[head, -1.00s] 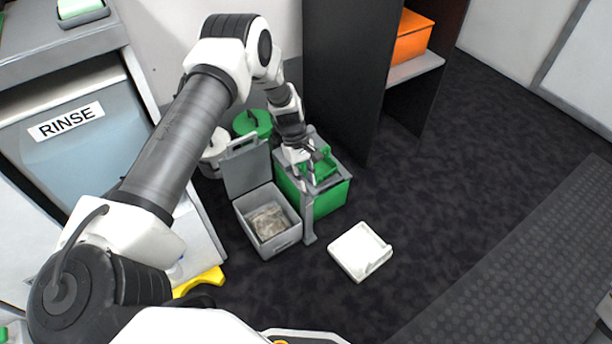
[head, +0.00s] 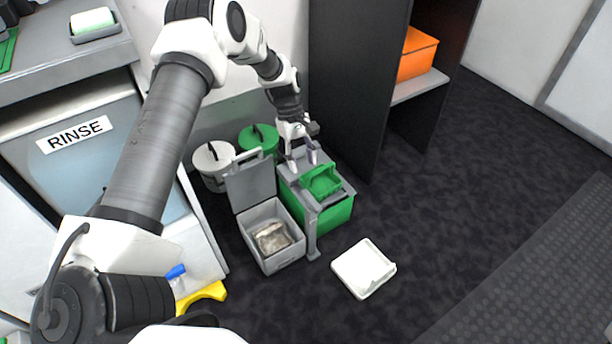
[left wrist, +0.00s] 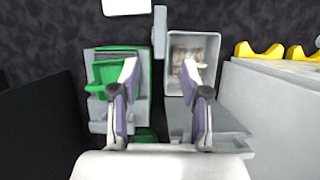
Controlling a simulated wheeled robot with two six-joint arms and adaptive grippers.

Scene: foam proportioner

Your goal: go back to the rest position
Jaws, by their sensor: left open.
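My left gripper (head: 301,157) is open and empty. In the head view it hangs above the back of the green box (head: 334,214) with the grey top, apart from the green handled piece (head: 321,181) on that top. In the left wrist view its two fingers (left wrist: 162,80) stand wide apart, with the green box (left wrist: 144,84) below on the left and the open grey bin (left wrist: 213,50) on the right. My right gripper is not in view.
The grey bin (head: 297,248) has its lid up and holds a crumpled packet (head: 272,237). A white tray (head: 363,268) lies on the floor. Two round lidded pails, green (head: 259,139) and white (head: 213,160), stand behind. A dark shelf unit (head: 346,80) is at right. Dark floor is free further right.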

